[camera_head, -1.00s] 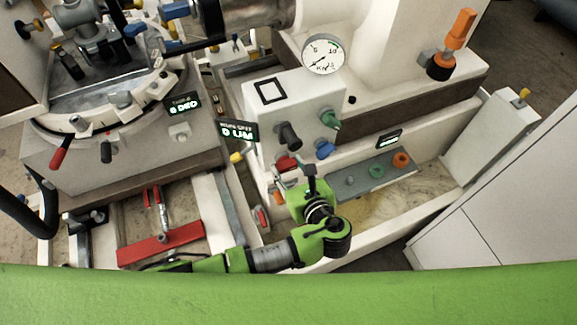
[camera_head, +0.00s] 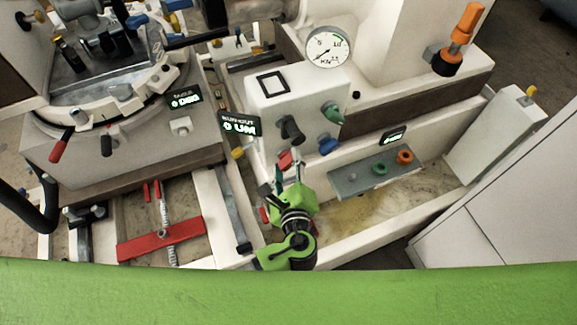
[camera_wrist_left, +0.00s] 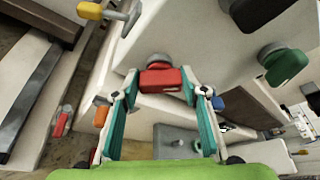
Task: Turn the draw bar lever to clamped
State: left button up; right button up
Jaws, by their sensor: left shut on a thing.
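The red lever handle (camera_head: 285,158), which I take for the draw bar lever, sits low on the front of the white machine box (camera_head: 300,100). In the left wrist view the red handle (camera_wrist_left: 160,79) lies between the teal finger pads, in front of a grey round hub (camera_wrist_left: 160,58). My left gripper (camera_head: 286,170) is shut on this handle from the front, and its fingers partly hide it. A dial gauge (camera_head: 329,48) stands on top of the box, its needle pointing down left. My right gripper is not in view.
Black (camera_head: 291,130), green (camera_head: 332,111) and blue (camera_head: 327,146) knobs sit close above and right of the red handle. A grey panel (camera_head: 350,183) with green and orange buttons lies to the right. A red clamp bar (camera_head: 160,238) lies at lower left.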

pick_arm(q)
jog(key=n+b, duration=0.2)
jog(key=b, duration=0.1)
jog(key=f+n+t+h+b, duration=0.1)
jog(key=b, duration=0.3)
jog(key=n+t+b, duration=0.1)
jog(key=n+b, duration=0.1)
jog(key=b, duration=0.1)
jog(key=shift+a+f+n+h+b, duration=0.15)
jog(key=shift+a+n+h+b, duration=0.15)
jog(key=shift+b, duration=0.1)
jog(key=shift+r+n+t+b, duration=0.2)
jog(key=shift+n+t+b, duration=0.2)
jog(key=shift+b, duration=0.35)
jog(key=o, duration=1.1)
jog(key=shift+s, duration=0.1)
jog(key=s, duration=1.2)
jog(key=shift+r, duration=0.3)
